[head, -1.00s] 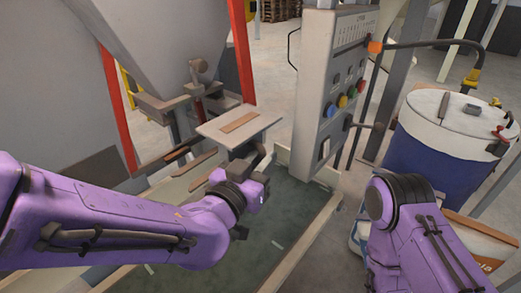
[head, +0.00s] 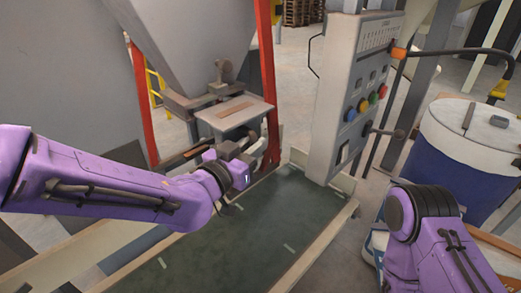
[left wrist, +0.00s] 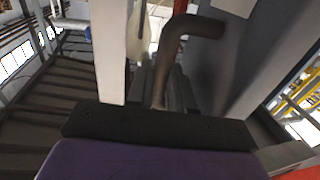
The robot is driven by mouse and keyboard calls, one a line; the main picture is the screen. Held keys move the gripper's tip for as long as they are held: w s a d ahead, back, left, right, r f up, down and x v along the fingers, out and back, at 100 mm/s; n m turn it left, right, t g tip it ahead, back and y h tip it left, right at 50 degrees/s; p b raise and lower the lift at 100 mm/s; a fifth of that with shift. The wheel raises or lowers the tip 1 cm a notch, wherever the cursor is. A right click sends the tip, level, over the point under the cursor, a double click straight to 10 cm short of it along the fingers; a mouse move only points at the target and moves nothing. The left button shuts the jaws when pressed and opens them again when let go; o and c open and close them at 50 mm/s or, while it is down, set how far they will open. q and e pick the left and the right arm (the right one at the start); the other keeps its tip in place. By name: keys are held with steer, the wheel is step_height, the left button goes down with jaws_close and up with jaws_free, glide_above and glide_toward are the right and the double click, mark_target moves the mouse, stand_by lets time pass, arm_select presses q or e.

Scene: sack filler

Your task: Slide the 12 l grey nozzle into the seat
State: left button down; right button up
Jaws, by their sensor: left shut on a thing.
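A flat light-grey plate with a brown strip, apparently the grey nozzle (head: 255,114), is just above and beyond my left gripper (head: 250,150). The gripper is shut on it from below; the fingers are hardly visible. The plate's far edge is close to the dark bracket, apparently the seat (head: 188,101), under the grey hopper. I cannot tell whether they touch. In the left wrist view a dark bent bar (left wrist: 179,50) rises in front of my gripper's black palm. No size marking is readable. My right gripper is out of view; only its arm shows.
A grey control box (head: 352,95) with coloured buttons stands right of the plate. Red posts (head: 267,75) flank the hopper (head: 190,45). A green-topped bed (head: 260,225) with pale rails lies below. A blue drum (head: 455,165) stands at the right.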

arm_select(q)
steer(key=w+a, duration=0.7)
steer(key=a, duration=0.1)
steer(key=shift+w+f+p, duration=0.15)
steer(key=shift+w+p, duration=0.2)
steer(key=shift+w, duration=0.05)
stand_by(0.5)
steer(key=c, duration=0.9)
jaws_free()
steer(key=shift+c, duration=0.2)
steer(key=shift+s+f, duration=0.1)
